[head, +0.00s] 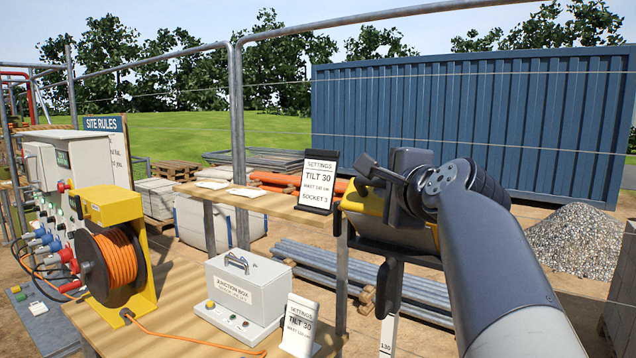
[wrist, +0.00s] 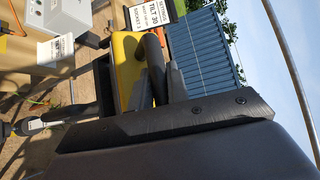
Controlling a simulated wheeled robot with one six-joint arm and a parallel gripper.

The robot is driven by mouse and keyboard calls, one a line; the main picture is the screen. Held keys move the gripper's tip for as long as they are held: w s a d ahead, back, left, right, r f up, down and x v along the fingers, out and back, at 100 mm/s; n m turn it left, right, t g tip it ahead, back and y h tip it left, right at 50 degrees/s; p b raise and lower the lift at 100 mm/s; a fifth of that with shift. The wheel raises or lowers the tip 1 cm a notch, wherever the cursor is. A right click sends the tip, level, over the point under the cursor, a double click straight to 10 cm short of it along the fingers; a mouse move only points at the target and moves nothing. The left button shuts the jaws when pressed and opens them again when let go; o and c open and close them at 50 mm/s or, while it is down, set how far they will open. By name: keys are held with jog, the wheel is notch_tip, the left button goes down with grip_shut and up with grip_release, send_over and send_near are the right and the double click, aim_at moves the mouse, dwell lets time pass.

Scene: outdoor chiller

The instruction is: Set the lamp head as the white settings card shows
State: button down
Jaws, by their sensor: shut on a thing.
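The yellow lamp head (head: 420,232) sits on a dark bracket at the top of a mast (head: 388,330), whose visible scale reads 130. My gripper (head: 376,170) is at the lamp head's top. In the wrist view, my gripper (wrist: 158,72) is shut on a dark bar (wrist: 154,60) beside the yellow lamp head (wrist: 126,65); it looks like the lamp's handle. A white settings card (head: 318,180) in a black stand reads TILT 30, MAST 130 cm, SOCKET 3. The lamp's angle scale and front face are hidden.
A wooden bench holds a junction box (head: 245,290), a yellow cable reel (head: 112,255) and a second white card (head: 299,325) reading TILT 30. The shelf (head: 268,205) carrying the settings card lies left of the lamp. Pipes (head: 330,262) lie on the ground behind the mast.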

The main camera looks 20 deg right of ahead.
dwell(0.3)
jog(key=shift+w+d+r+p, duration=0.3)
jog(key=shift+d+r+p, duration=0.1)
jog(key=shift+r, duration=0.1)
jog(key=shift+w+d+r+p, duration=0.25)
jog(key=shift+w+d+r, duration=0.05)
jog(key=shift+d+r, duration=0.15)
jog(key=shift+w+d, duration=0.15)
jog(key=shift+w, duration=0.05)
jog(key=c, duration=1.4)
grip_release()
jog(key=shift+o, duration=0.2)
